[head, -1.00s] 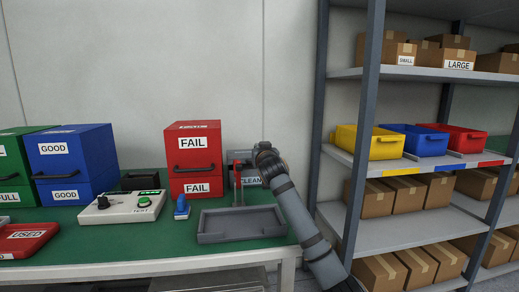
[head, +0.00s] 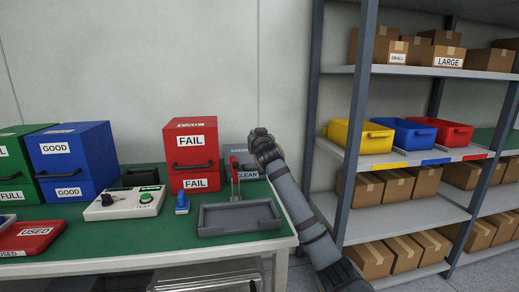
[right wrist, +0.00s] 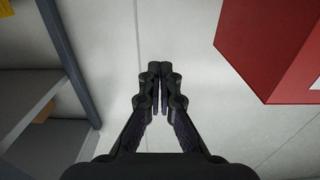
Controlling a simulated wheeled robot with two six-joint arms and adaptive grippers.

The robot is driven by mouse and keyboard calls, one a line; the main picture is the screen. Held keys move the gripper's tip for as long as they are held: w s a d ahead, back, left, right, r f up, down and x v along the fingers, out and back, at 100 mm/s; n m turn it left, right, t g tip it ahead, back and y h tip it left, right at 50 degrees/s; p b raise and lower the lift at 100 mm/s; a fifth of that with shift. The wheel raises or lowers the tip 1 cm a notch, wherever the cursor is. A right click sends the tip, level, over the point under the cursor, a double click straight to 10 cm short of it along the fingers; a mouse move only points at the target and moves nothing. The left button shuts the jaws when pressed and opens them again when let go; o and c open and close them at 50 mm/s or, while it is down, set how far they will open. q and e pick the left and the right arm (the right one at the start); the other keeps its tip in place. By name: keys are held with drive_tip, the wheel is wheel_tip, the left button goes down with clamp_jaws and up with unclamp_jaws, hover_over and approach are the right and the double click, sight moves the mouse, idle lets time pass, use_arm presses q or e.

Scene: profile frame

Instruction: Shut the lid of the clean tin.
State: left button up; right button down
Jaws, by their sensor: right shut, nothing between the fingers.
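The clean tin (head: 249,175) is a grey box with a CLEAN label, at the back right of the green bench, beside the red FAIL box. A grey panel (head: 239,154) above the label looks like its raised lid, but my arm hides part of it. My right gripper (head: 262,133) is above and in front of the tin, partly hidden behind my wrist. In the right wrist view its fingers (right wrist: 159,72) are shut and empty, with wall beyond them; the tin does not show there. My left gripper is not in view.
The red FAIL box (head: 191,150) is left of the tin. A red-handled tool (head: 235,165) stands before the tin. A grey tray (head: 239,231), blue scanner-like item (head: 182,203) and tester (head: 125,203) lie nearer. A shelf rack (head: 387,195) stands right of the bench.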

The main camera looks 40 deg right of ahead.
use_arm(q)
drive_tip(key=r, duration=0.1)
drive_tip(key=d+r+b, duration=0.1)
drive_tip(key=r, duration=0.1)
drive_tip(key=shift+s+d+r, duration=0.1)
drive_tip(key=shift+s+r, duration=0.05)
use_arm(e)
drive_tip(key=s+a+f, duration=0.3)
drive_tip(key=s+f, duration=0.2)
drive_tip(key=s, duration=0.2)
drive_tip(key=shift+a+f, duration=0.15)
drive_tip(key=shift+a, duration=0.2)
